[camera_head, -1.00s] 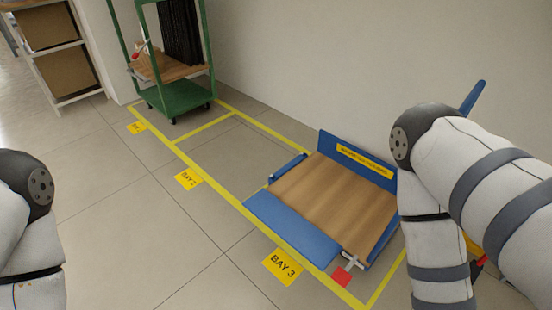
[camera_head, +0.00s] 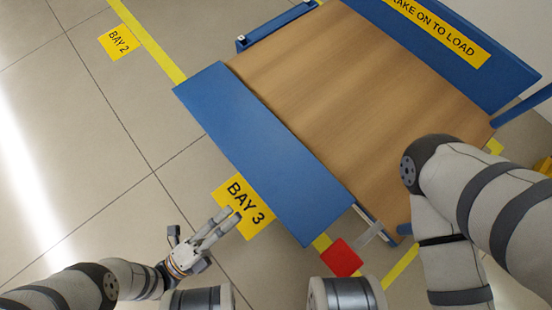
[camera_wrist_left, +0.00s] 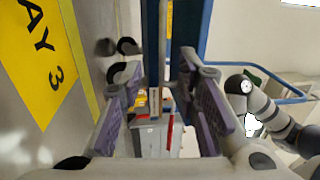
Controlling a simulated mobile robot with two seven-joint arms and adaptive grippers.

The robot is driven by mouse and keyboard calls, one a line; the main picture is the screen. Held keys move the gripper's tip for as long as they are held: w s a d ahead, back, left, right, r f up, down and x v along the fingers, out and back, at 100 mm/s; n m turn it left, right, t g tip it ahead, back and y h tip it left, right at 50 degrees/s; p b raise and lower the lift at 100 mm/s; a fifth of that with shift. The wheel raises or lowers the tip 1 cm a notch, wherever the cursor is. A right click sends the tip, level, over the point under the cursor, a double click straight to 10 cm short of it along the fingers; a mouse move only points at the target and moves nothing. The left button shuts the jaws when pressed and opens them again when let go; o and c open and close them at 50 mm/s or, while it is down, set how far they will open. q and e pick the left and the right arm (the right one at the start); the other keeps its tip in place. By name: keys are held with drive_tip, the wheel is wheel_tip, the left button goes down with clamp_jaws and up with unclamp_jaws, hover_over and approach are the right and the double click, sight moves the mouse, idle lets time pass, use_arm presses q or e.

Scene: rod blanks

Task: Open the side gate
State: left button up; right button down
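The blue side gate (camera_head: 262,150) is a plain panel along the near side of the wooden cart deck (camera_head: 345,90). I cannot tell its exact tilt. A red tag (camera_head: 342,257) and a pale metal piece (camera_head: 367,228) sit at its lower right end. My left gripper (camera_head: 234,216) is over the BAY 3 floor label, left of the panel and apart from it. In the left wrist view its purple-padded fingers (camera_wrist_left: 160,103) are spread, with nothing held; blue cart parts (camera_wrist_left: 190,30) lie beyond them. My right arm crosses the cart's right end; its gripper is hidden.
The yellow BAY 3 label (camera_head: 248,205) and BAY 2 label (camera_head: 119,41) lie on the floor beside a yellow line (camera_head: 150,45). A blue end board with a yellow notice (camera_head: 440,30) stands at the back. The tiled floor (camera_head: 70,150) at left is clear.

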sight(268, 188)
use_arm(q)
drive_tip(key=x, duration=1.2)
drive_tip(key=shift+s+r, duration=0.1)
drive_tip(key=shift+r, duration=0.1)
clamp_jaws()
